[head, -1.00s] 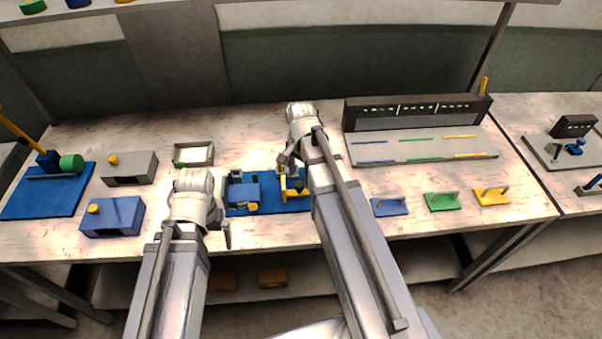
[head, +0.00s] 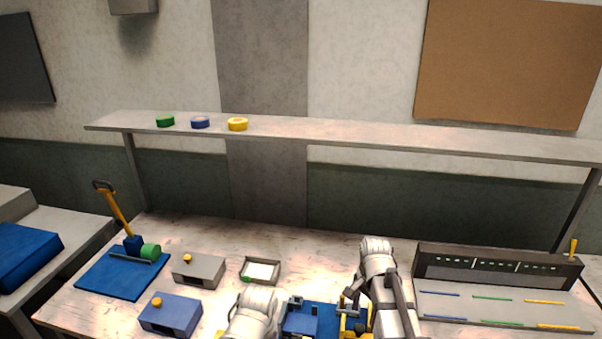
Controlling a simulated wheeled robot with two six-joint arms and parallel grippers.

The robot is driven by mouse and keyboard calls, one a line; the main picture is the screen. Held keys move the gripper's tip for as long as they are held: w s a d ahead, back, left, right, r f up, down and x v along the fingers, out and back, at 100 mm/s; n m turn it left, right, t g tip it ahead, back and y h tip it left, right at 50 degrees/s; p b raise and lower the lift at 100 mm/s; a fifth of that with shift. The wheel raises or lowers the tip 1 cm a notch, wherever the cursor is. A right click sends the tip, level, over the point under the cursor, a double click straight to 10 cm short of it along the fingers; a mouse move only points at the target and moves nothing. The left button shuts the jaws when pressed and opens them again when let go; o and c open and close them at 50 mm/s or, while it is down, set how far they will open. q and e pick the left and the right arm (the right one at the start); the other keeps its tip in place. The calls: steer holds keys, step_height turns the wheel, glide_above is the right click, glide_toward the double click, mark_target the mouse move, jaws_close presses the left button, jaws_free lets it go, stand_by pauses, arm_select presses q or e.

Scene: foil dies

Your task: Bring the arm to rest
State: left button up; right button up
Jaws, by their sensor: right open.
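My right arm reaches in from the bottom right, with its pale wrist above the bench. My right gripper (head: 350,302) hangs on the left of that wrist, open, over the yellow part (head: 352,326) of the blue fixture (head: 327,318). I cannot tell whether it touches that part. My left arm's wrist (head: 253,312) shows at the bottom edge, left of the fixture's blue block (head: 300,322). The left fingers are cut off or hidden. The fixture's near side is out of the frame.
A grey box (head: 200,272), a blue box (head: 172,315) and a small tray (head: 244,272) stand left. A blue board (head: 100,280) with a yellow-handled tool is farther left. A grey rack (head: 450,268) stands right. A shelf (head: 380,137) with three coloured rolls spans the back.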

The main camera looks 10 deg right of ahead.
mark_target(360, 327)
steer(key=shift+f+b, duration=3.3)
steer(key=shift+f, duration=0.25)
steer(key=shift+a, duration=0.1)
